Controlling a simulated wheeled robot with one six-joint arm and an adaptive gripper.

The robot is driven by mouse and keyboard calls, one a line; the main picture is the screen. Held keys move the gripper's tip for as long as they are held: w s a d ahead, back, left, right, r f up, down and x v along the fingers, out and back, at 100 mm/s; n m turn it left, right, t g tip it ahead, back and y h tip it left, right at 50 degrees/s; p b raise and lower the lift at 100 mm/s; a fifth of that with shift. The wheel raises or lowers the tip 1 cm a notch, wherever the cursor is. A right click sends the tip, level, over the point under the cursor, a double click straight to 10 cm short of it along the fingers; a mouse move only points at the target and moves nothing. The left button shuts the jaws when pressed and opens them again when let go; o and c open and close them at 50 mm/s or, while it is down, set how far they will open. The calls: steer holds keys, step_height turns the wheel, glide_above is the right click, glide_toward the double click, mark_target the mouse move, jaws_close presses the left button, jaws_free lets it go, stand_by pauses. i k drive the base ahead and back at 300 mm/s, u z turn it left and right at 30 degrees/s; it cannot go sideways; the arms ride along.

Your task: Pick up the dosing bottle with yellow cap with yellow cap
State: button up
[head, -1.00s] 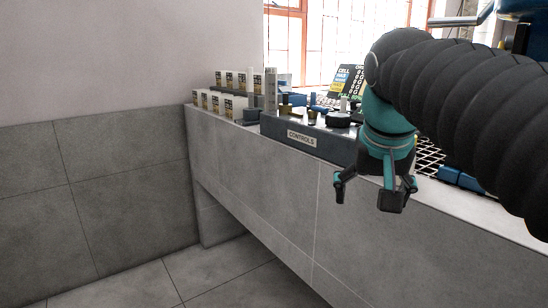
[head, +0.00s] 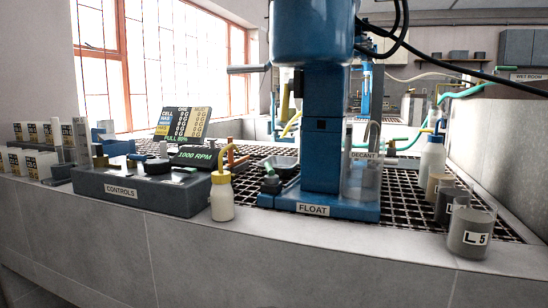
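A dosing bottle with a yellow cap (head: 222,198) stands upright on the near ledge of the bench. It has a white body and a curved yellow spout on top. It is just right of the controls box and left of the blue float machine. My gripper is not in the present view.
The controls box (head: 145,196) stands close on the bottle's left. The blue float machine base (head: 335,207) is on its right. Grey cups, one marked L5 (head: 470,236), stand at the right edge. The ledge in front of the bottle is clear.

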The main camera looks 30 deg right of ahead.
mark_target(221, 198)
steer(key=z, duration=1.45)
steer(key=k, duration=0.8)
steer(key=u, duration=0.15)
